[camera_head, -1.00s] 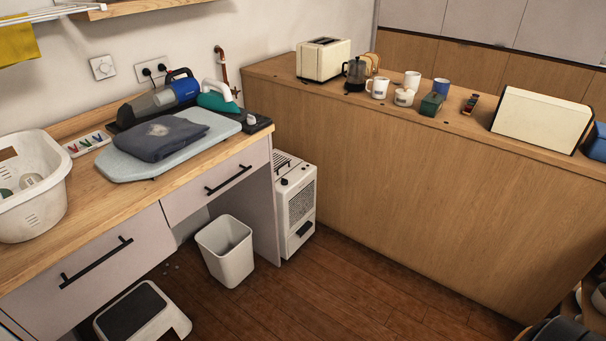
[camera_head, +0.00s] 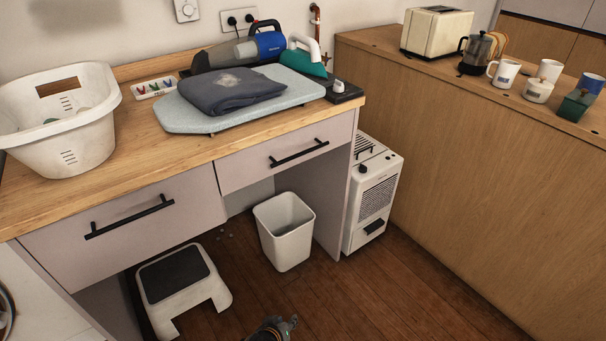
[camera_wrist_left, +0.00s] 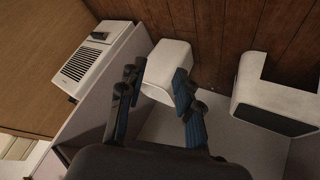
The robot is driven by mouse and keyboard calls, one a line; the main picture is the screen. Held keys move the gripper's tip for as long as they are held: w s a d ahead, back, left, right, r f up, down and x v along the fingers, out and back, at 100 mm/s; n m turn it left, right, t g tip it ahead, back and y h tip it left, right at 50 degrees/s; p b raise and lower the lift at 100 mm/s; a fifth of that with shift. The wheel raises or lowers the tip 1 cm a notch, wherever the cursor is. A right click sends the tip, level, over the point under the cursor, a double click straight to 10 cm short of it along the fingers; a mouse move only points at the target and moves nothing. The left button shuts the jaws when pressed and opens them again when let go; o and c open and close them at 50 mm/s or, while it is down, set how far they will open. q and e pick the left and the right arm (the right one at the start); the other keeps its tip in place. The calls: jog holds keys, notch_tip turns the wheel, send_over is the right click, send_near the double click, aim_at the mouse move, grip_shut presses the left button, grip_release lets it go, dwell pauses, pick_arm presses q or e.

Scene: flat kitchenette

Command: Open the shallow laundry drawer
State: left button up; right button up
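Two pale grey drawer fronts with black bar handles sit under the wooden counter, both closed. The shallower drawer (camera_head: 240,173) is on the right, with its handle (camera_head: 299,153) near its middle. The deeper drawer (camera_head: 75,252) is on the left, with its own handle (camera_head: 130,216). My left gripper (camera_head: 274,327) shows at the bottom edge of the head view, low over the floor and apart from both drawers. In the left wrist view its two fingers (camera_wrist_left: 155,90) are spread with nothing between them. My right gripper is in neither view.
A white bin (camera_head: 288,235) stands below the shallower drawer, with a step stool (camera_head: 215,292) to its left. A white heater (camera_head: 372,200) stands to the right. A laundry basket (camera_head: 85,150) and an ironing board (camera_head: 185,120) with folded cloth lie on the counter.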

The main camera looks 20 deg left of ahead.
pick_arm(q)
jog(key=w+r+n+t+b, duration=0.4)
jog(key=w+r+b, duration=0.2)
jog(key=w+r, duration=0.5)
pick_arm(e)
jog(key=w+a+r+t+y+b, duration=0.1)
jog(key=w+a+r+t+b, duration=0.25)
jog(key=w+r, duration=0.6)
pick_arm(q)
jog(key=n+t+y+b, duration=0.3)
jog(key=n+t+b, duration=0.35)
jog(key=n, duration=0.25)
send_near(302, 154)
jog(key=w, duration=0.3)
jog(key=w+a+b, duration=0.1)
jog(key=w, duration=0.6)
jog(key=shift+w+a+r+b, duration=0.2)
jog(key=shift+r+b, duration=0.15)
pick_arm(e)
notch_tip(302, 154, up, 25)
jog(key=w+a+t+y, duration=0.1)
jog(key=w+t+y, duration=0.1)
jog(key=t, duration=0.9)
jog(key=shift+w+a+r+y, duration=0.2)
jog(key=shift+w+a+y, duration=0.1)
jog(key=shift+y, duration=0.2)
pick_arm(q)
jog(key=shift+h, duration=0.3)
grip_shut()
